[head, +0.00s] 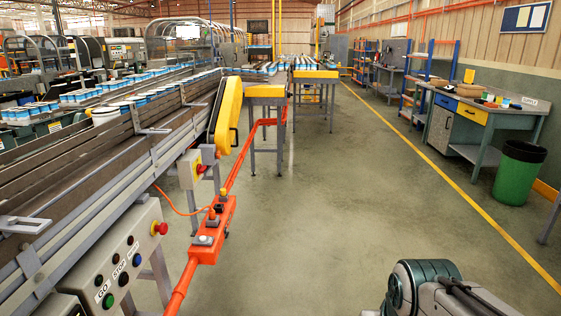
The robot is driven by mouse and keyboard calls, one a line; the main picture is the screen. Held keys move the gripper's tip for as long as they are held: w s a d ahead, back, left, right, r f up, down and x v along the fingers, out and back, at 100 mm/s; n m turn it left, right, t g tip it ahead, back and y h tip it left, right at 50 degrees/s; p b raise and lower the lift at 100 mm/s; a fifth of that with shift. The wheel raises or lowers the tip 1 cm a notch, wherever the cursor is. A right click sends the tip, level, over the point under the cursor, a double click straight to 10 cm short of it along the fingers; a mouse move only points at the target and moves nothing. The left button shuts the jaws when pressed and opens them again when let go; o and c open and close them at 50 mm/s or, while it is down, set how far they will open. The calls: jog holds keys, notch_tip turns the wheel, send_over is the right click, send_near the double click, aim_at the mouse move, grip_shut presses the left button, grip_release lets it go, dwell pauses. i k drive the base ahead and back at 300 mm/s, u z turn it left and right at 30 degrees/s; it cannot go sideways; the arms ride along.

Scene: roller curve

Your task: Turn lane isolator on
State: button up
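No label reading isolator can be made out. An orange box (217,232) with grey and dark parts on top sits on an orange floor-level conduit beside the conveyor, left of centre. Above it, a small pale box (189,169) with a red knob (200,168) hangs on the conveyor side. A grey control panel (124,256) at lower left has GO, STOP and other labels, green, black and blue buttons, and a red mushroom button (159,228). The switch positions are too small to tell. Part of my arm shows at the bottom right; my gripper is not in view.
The conveyor (130,140) carries blue-and-white cans along the left. A yellow guard (226,118) stands at its end. The floor in the middle is clear. A workbench (480,110) and a green bin (519,174) stand at right.

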aim_at(201, 169)
jog(key=i, duration=0.75)
jog(key=u, duration=0.45)
jog(key=i, duration=2.7)
jog(key=u, duration=0.3)
